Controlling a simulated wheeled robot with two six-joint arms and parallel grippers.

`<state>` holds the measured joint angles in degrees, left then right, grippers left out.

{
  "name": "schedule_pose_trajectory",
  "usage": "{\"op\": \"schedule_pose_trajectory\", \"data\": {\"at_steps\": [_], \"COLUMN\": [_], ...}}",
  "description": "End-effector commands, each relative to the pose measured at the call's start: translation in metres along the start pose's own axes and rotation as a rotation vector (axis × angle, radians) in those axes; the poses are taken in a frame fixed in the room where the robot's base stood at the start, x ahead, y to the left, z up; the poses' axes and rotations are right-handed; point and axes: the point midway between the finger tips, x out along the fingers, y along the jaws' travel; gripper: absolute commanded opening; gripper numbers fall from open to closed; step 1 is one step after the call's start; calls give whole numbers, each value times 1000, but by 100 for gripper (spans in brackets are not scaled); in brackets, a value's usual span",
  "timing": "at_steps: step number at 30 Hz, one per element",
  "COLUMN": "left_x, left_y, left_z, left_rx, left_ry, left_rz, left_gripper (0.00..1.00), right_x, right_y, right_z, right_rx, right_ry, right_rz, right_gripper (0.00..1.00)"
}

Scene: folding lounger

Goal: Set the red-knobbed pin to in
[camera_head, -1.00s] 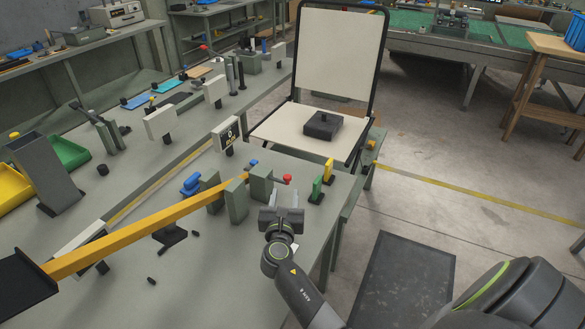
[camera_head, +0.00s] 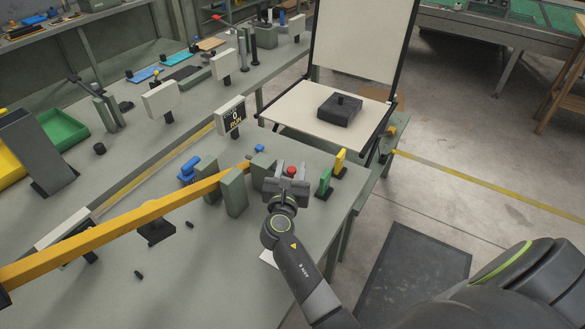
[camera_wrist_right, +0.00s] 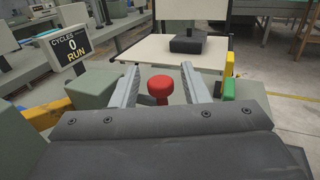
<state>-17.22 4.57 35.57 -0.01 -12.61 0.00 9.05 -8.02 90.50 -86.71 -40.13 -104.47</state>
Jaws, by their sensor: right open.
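The red-knobbed pin (camera_head: 291,170) stands out near the end of the grey bench, beside grey blocks. In the right wrist view its red knob (camera_wrist_right: 160,86) shows between the two fingers, a little beyond the gripper body. My right gripper (camera_head: 288,184) is open. Its fingers (camera_wrist_right: 163,84) lie to either side of the knob, and I see gaps on both sides, so it is not gripped. The pin's lower part is mostly hidden by my gripper in the head view. My left gripper is not in view.
A yellow bar (camera_head: 130,222) crosses the bench at left, ending near a grey block (camera_head: 233,193). Green (camera_head: 325,182) and yellow (camera_head: 340,161) pieces stand right of the knob. The lounger (camera_head: 300,112) carries a dark block (camera_head: 340,110). A sign (camera_head: 231,117) reads RUN.

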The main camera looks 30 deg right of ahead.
Motion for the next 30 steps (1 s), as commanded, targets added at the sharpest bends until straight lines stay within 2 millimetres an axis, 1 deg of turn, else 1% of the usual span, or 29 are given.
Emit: {"op": "schedule_pose_trajectory", "data": {"at_steps": [1,9,10,11,17,20,24,30], "left_x": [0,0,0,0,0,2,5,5], "left_y": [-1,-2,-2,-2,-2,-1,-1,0], "left_z": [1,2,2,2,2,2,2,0], "left_rx": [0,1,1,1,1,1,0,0], "left_ry": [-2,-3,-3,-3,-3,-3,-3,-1], "left_rz": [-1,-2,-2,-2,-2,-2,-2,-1], "left_gripper": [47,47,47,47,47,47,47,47], "right_x": [0,0,0,0,1,4,10,10], "right_y": [0,0,0,0,1,8,22,25], "right_z": [0,0,0,0,0,-1,-1,1], "right_rx": [0,0,0,0,0,1,1,1], "right_ry": [0,0,0,0,0,0,0,-1], "right_rz": [0,0,0,0,0,1,1,2], "right_gripper": [41,6,2,0,0,0,0,0]}}
